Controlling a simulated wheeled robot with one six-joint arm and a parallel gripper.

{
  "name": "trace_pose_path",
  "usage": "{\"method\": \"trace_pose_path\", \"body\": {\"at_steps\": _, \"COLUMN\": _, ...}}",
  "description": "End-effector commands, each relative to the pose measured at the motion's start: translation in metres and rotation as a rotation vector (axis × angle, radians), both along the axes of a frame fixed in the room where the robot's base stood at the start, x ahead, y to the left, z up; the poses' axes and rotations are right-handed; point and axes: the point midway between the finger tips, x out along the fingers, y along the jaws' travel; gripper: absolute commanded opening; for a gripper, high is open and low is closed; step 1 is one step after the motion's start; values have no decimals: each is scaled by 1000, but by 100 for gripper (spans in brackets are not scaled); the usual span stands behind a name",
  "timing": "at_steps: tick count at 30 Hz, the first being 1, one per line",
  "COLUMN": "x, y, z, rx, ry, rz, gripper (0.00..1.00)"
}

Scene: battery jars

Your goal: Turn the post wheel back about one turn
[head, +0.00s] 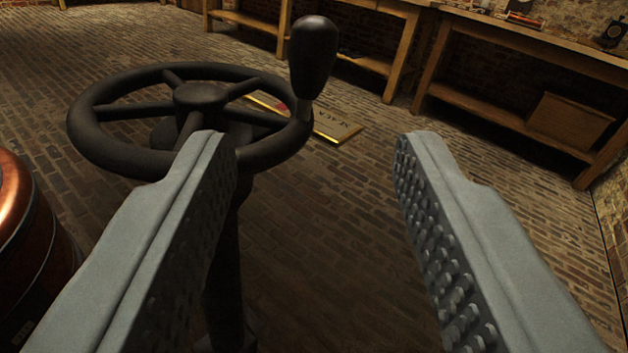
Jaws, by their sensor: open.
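The post wheel (105,152) is a dark spoked handwheel on a dark post (226,270) standing on the brick floor. A dark bulb-shaped handle (313,58) stands upright on the right side of its rim. My gripper (312,145) is open and empty, its studded grey fingers wide apart. The left finger overlaps the front right of the wheel in the picture and hides part of the rim and post. The handle shows beyond the fingers, above the gap between them. I cannot tell whether the left finger touches the wheel.
A copper vessel (18,225) stands at the left edge. A brass-edged plate with lettering (338,128) lies on the floor behind the wheel. Wooden benches (540,48) line the back and right, one with a wooden box (570,128) on its shelf.

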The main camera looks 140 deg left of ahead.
Motion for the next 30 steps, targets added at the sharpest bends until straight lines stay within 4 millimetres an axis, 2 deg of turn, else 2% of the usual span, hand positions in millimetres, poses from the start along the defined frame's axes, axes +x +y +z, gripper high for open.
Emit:
{"method": "trace_pose_path", "body": {"at_steps": 1, "x": 1, "y": 1, "z": 0, "rx": 0, "ry": -1, "rz": -7, "gripper": 34}}
{"method": "trace_pose_path", "body": {"at_steps": 6, "x": 16, "y": 20, "z": 6, "rx": 10, "ry": -15, "rz": -140, "gripper": 1}}
{"method": "trace_pose_path", "body": {"at_steps": 8, "x": 28, "y": 32, "z": 11, "rx": 13, "ry": -21, "rz": -232, "gripper": 0}}
{"method": "trace_pose_path", "body": {"at_steps": 11, "x": 56, "y": 52, "z": 21, "rx": 14, "ry": -18, "rz": -426, "gripper": 0}}
{"method": "trace_pose_path", "body": {"at_steps": 15, "x": 106, "y": 70, "z": 38, "rx": 0, "ry": 24, "rz": -717, "gripper": 0}}
{"method": "trace_pose_path", "body": {"at_steps": 17, "x": 128, "y": 72, "z": 43, "rx": -14, "ry": 54, "rz": -841, "gripper": 0}}
{"method": "trace_pose_path", "body": {"at_steps": 20, "x": 166, "y": 70, "z": 52, "rx": -43, "ry": 122, "rz": -1046, "gripper": 0}}
{"method": "trace_pose_path", "body": {"at_steps": 23, "x": 201, "y": 59, "z": 57, "rx": -84, "ry": 211, "rz": -1241, "gripper": 0}}
{"method": "trace_pose_path", "body": {"at_steps": 27, "x": 240, "y": 32, "z": 56, "rx": -163, "ry": 370, "rz": -1494, "gripper": 0}}
{"method": "trace_pose_path", "body": {"at_steps": 30, "x": 260, "y": 9, "z": 48, "rx": -236, "ry": 510, "rz": -1657, "gripper": 0}}
